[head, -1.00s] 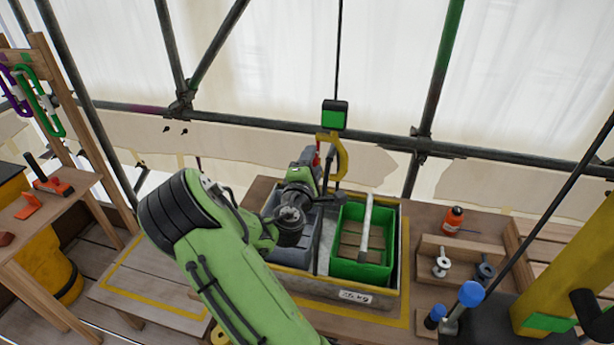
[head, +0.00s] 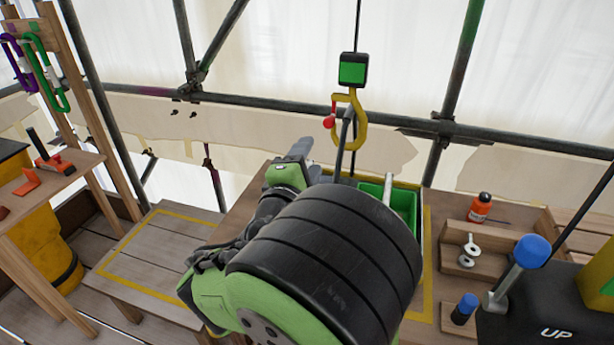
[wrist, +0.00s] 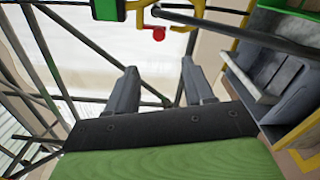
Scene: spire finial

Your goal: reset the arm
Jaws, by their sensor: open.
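My gripper (wrist: 158,92) is open in the wrist view, its two dark fingers spread with nothing between them. In the head view my gripper (head: 302,150) shows small, past my bent green arm, left of the yellow hook (head: 349,120). The hook hangs under a black and green block (head: 352,69) on a cable, with a red ball at its side. In the wrist view the hook (wrist: 143,14) and the red ball (wrist: 158,34) are beyond the fingertips. My arm's black-banded joint hides much of the crate area in the head view.
A green bin (head: 403,202) shows partly behind my arm. A grey bin (wrist: 275,75) is at the right of the wrist view. An orange bottle (head: 480,207), a wooden rack (head: 485,272) and a blue-knobbed lever (head: 532,252) stand right. Scaffold poles cross behind. The yellow-outlined boards at left are clear.

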